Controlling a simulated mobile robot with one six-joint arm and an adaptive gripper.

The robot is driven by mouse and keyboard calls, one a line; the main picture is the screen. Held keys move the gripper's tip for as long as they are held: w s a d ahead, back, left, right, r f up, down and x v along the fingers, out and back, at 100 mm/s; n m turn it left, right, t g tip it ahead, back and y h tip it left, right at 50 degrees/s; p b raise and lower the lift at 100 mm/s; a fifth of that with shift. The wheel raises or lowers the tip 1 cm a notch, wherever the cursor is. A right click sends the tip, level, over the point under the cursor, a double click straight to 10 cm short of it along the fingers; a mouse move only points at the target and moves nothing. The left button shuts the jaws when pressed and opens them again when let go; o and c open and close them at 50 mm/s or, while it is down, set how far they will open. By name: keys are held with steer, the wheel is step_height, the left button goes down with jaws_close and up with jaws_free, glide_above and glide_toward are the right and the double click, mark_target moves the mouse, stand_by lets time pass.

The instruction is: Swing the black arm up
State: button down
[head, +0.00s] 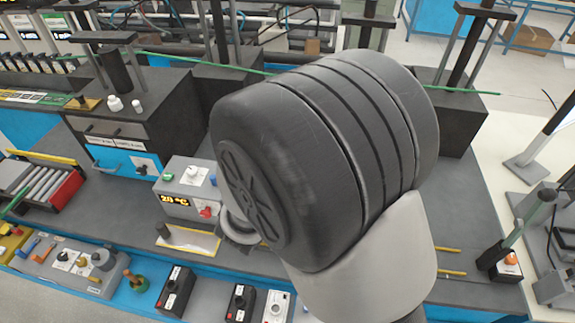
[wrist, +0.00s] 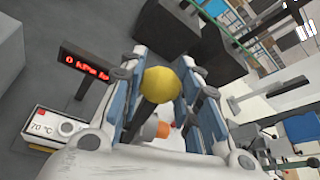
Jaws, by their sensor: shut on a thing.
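The black arm (wrist: 146,112) shows in the wrist view as a short dark rod with a round yellow knob (wrist: 162,83) at its end. The knob sits between the blue pads of my gripper (wrist: 168,66), and the fingers are shut on it. An orange and white part (wrist: 163,129) shows below the knob, between the fingers. In the head view my own large arm links cover the middle, so my gripper and the black arm with the yellow knob are hidden there.
A red-lit display (wrist: 86,77) and a box reading 70 °C (wrist: 50,128) stand left of my fingers. In the head view, a grey 20 °C box (head: 187,188), a dark cabinet (head: 135,125) and a lever on a base (head: 515,235) stand around my arm.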

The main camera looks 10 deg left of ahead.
steer(key=shift+d+f, duration=0.1)
steer(key=shift+d, duration=0.15)
steer(key=c, duration=1.2)
jaws_free()
steer(key=shift+d, duration=0.15)
steer(key=shift+s+a+r, duration=0.25)
steer(key=shift+s+a, duration=0.1)
steer(key=shift+s, duration=0.15)
steer(key=v, duration=0.6)
steer(key=shift+s, duration=0.25)
steer(key=shift+d, duration=0.1)
